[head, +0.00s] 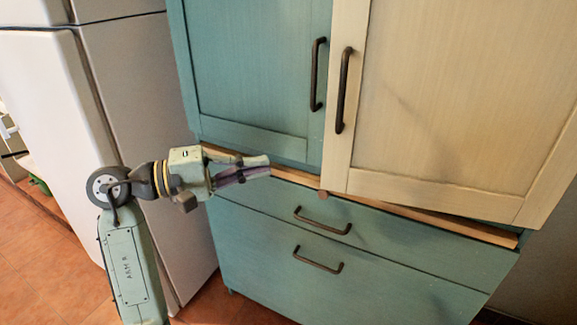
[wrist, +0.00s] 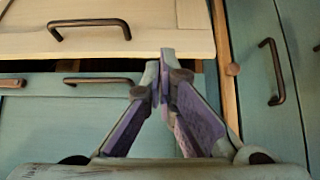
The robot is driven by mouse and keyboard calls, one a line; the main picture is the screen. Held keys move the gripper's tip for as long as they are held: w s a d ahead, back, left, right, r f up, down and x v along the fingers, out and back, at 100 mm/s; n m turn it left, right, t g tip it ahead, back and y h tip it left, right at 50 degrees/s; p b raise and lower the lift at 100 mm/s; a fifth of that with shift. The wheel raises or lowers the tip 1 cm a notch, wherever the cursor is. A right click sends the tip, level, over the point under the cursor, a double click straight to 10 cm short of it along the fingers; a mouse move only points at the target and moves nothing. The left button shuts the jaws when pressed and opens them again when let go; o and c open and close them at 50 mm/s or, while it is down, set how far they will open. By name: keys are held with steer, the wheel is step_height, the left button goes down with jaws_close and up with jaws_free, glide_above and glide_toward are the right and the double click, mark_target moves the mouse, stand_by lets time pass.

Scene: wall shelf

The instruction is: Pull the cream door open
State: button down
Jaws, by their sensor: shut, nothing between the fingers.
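The cream door (head: 455,100) is on the right of the cabinet, with a dark vertical handle (head: 344,90) near its left edge. It looks slightly ajar: its handle side juts out over the wooden strip, and the wrist view shows a dark gap along the cream door's edge (wrist: 150,43). My gripper (head: 263,166) is shut and empty, left of the cream door and below the handle, in front of the teal door's lower part. In the wrist view my gripper's tips (wrist: 158,66) overlap the door's lower free corner; I cannot tell whether they touch it. The handle (wrist: 88,22) is clear of the fingers.
A teal door (head: 250,65) with its own handle (head: 318,75) stands shut beside the cream door. Below are a wooden strip (head: 440,222) with a small knob (head: 323,193) and two teal drawers with handles (head: 322,221). A white fridge (head: 140,100) stands at left.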

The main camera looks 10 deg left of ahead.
steer(key=p+x, duration=0.3)
steer(key=x, duration=0.7)
steer(key=s, duration=0.4)
steer(key=shift+p, duration=0.35)
steer(key=shift+s, duration=0.15)
stand_by(1.1)
